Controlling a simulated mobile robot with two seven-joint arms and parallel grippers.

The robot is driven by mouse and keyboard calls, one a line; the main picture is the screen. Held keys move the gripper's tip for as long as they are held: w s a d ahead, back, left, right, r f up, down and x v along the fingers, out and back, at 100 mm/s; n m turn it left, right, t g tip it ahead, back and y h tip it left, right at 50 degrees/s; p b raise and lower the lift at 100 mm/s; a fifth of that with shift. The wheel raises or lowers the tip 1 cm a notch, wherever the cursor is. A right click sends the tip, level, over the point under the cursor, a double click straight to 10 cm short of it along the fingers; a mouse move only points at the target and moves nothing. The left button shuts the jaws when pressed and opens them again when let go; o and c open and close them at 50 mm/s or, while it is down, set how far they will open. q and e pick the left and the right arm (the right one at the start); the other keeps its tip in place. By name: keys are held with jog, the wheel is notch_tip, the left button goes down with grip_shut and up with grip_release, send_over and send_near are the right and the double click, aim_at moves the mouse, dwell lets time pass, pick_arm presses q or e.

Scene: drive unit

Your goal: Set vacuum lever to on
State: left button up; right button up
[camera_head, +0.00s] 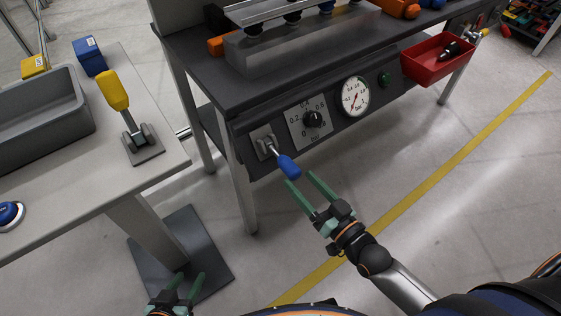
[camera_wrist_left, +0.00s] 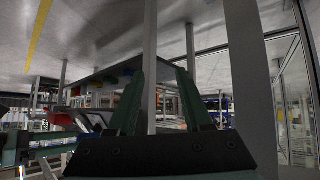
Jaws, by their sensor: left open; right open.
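A lever with a blue handle (camera_head: 288,167) sits on the dark front panel (camera_head: 268,122) under the workbench, beside a pressure dial. The handle points down and to the right, out from its metal plate. My right gripper (camera_head: 299,178) is open, its green fingertips just below and right of the blue handle; contact cannot be told. A second lever with a yellow handle (camera_head: 113,91) stands tilted up on the left table. My left gripper (camera_head: 190,276) is open and empty low beside that table; its spread fingers show in the left wrist view (camera_wrist_left: 163,72).
The panel also carries a black knob (camera_head: 312,119), a round gauge (camera_head: 355,97) and a green button (camera_head: 384,79). A red bin (camera_head: 439,58) hangs at its right. A grey bin (camera_head: 45,122) and blue box (camera_head: 89,56) stand on the left table.

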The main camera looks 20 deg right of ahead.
aim_at(281, 160)
jog(key=b+x, duration=0.1)
jog(key=x, duration=0.5)
jog(key=shift+w+a, duration=0.1)
jog(key=shift+w, duration=0.1)
jog(key=shift+x, duration=0.8)
jog(key=shift+w+a, duration=0.15)
jog(key=shift+w, duration=0.1)
pick_arm(q)
jog(key=shift+w+a+r+t, duration=0.2)
jog(key=shift+w+r+t, duration=0.25)
jog(key=shift+w+r, duration=0.1)
jog(key=shift+w+a+r+t, duration=0.15)
jog(key=shift+w+r+t, duration=0.3)
jog(key=shift+w+r, duration=0.1)
pick_arm(e)
jog(key=shift+c, duration=0.3)
pick_arm(q)
jog(key=shift+f, duration=0.15)
pick_arm(e)
grip_shut()
